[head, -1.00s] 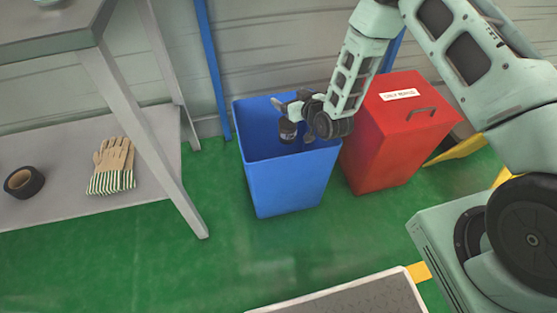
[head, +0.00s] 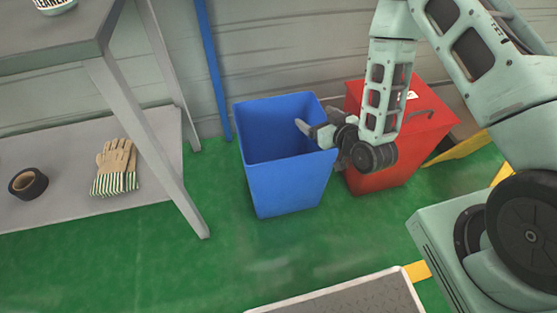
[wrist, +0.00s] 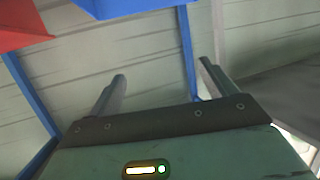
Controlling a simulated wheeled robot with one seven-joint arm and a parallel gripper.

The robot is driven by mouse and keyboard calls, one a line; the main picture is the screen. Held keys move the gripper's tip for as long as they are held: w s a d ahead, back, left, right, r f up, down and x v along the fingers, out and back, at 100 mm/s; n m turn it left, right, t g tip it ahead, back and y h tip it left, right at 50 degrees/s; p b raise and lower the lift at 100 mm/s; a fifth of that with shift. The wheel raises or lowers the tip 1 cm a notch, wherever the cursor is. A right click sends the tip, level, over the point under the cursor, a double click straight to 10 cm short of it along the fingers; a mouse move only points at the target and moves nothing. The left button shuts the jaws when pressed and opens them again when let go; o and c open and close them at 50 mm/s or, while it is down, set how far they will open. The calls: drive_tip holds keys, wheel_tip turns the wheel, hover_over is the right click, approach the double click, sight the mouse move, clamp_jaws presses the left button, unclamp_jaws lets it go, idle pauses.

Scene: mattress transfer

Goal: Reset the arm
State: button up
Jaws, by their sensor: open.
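My gripper (head: 308,128) is at the right rim of the blue bin (head: 287,187) in the head view, with its fingers pointing left over the bin's opening. In the wrist view my gripper (wrist: 165,82) has its two fingers wide apart with nothing between them. The part of the bin's inside that shows looks empty; its floor is hidden.
A red lidded bin (head: 385,176) stands right of the blue bin, partly behind my arm.

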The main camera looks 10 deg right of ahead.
drive_tip(key=shift+v, duration=1.6)
